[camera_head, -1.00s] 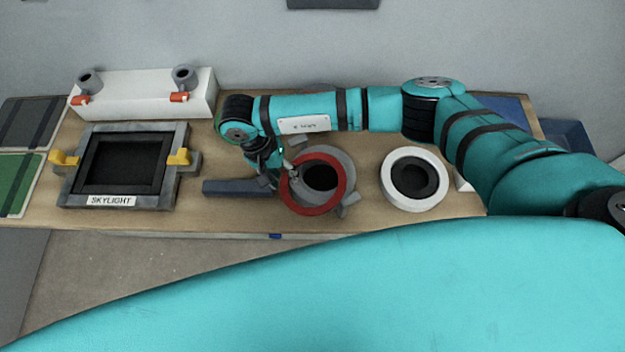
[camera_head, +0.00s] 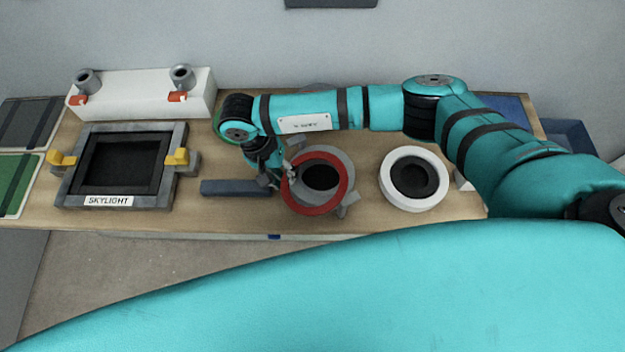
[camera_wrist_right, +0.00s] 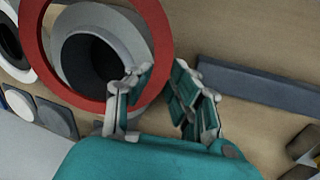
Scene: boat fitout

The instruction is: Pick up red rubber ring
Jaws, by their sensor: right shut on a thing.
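The red rubber ring (camera_head: 342,200) is in front of the grey round fitting (camera_head: 345,164) in the head view, overlapping its dark opening. In the right wrist view the ring (camera_wrist_right: 164,40) fills the upper left, with the grey fitting behind it. My right gripper (camera_head: 282,178) is shut on the left side of the ring. Its fingers (camera_wrist_right: 160,92) show at the ring's lower right edge in the wrist view, where the left finger hides part of the rim. The exact gap between the ring and the fitting is hard to tell. My left gripper is not in view.
A dark blue-grey bar (camera_head: 232,188) lies left of the gripper. A white ring with a black centre (camera_head: 437,194) stands to the right. The skylight frame (camera_head: 70,198) with yellow clamps and a white block (camera_head: 140,92) are at the left. The table's front edge is close.

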